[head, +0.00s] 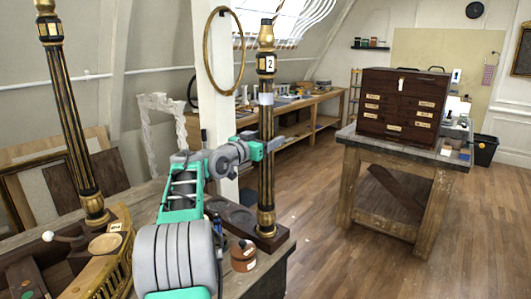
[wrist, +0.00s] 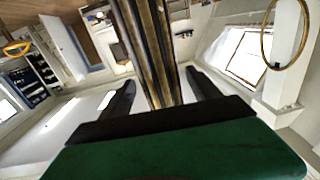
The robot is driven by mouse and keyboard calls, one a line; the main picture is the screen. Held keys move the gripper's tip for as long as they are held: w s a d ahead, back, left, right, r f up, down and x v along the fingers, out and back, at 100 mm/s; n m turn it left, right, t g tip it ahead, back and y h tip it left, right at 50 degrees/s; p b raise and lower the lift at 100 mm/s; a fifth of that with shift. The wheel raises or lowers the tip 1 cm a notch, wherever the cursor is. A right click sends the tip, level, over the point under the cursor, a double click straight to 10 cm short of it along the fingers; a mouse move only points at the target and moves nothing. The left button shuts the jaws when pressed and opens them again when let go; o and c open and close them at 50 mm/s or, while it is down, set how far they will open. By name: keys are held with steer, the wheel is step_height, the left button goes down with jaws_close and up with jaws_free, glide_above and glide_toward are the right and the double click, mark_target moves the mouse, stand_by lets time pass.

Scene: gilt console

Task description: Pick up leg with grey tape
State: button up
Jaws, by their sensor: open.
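The leg with grey tape (head: 266,185) is a black and gold fluted post, upright in a dark wooden base board (head: 270,238). A pale grey tape band (head: 266,99) wraps its upper part, below a white tag marked 2 (head: 268,64). My gripper (head: 273,146) is at the leg, below the tape, and hides a little of the shaft. In the wrist view, my open fingers (wrist: 160,78) lie on either side of the leg (wrist: 150,40), with gaps on both sides. The tape does not show clearly there.
Another black and gold leg (head: 70,120) stands at left by the gilt console piece (head: 103,265). A small brown pot (head: 243,256) sits on the bench near the base board. A gold ring (head: 209,75) hangs behind. Open floor (head: 315,215) lies to the right, before a table with a dark drawer cabinet (head: 400,104).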

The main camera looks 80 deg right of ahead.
mark_target(263, 80)
steer(key=shift+d, duration=0.25)
steer(key=shift+a, duration=0.15)
steer(key=shift+c, duration=0.2)
steer(key=c, duration=1.5)
steer(key=shift+r, duration=0.2)
jaws_close()
step_height(263, 80, up, 18)
steer(key=shift+p, duration=1.2)
steer(key=shift+r, duration=0.1)
